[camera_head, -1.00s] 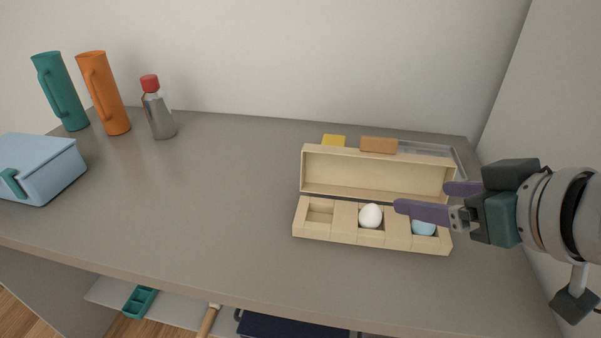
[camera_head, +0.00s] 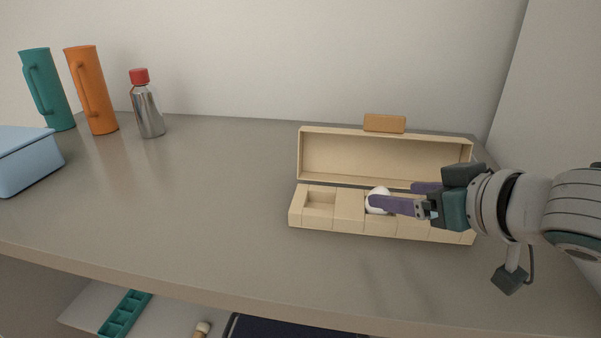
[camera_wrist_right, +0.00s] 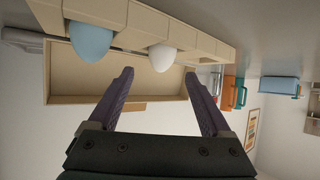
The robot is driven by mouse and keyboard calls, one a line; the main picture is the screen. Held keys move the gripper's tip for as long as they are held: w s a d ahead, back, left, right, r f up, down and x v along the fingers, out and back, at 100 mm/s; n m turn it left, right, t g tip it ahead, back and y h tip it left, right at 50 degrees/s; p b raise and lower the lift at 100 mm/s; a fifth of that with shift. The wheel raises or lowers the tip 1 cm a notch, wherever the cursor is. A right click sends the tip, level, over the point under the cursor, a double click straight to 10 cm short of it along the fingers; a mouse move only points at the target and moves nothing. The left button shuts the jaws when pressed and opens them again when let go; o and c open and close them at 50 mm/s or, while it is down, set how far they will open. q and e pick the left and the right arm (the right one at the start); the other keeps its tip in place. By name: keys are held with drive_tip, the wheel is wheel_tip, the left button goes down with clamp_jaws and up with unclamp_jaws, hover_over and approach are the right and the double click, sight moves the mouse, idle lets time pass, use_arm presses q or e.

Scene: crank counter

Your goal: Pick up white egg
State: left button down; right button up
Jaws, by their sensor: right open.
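The white egg (camera_head: 377,198) sits in the middle compartment of an open beige egg box (camera_head: 348,212). It also shows in the right wrist view (camera_wrist_right: 161,58), with a blue egg (camera_wrist_right: 92,44) beside it. In the head view the blue egg is hidden behind my right gripper. My right gripper (camera_head: 398,196) is open, its purple fingers reaching in from the right. One finger overlaps the white egg in the head view. In the right wrist view the egg lies beyond the fingertips, and nothing is between the fingers. My left gripper is out of view.
The box's raised lid (camera_head: 385,158) stands behind the compartments. An orange-brown block (camera_head: 384,123) shows behind the lid. A teal pitcher (camera_head: 46,90), an orange pitcher (camera_head: 91,90), a red-capped bottle (camera_head: 147,105) and a blue box (camera_head: 25,160) stand left. The counter's middle is clear.

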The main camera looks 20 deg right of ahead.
sight(379, 190)
drive_tip(key=b+x, duration=0.1)
drive_tip(key=x, duration=0.3)
drive_tip(key=shift+w+a+f, duration=0.1)
drive_tip(key=shift+a+f, duration=0.05)
drive_tip(key=shift+f, duration=0.15)
drive_tip(key=c, duration=0.9)
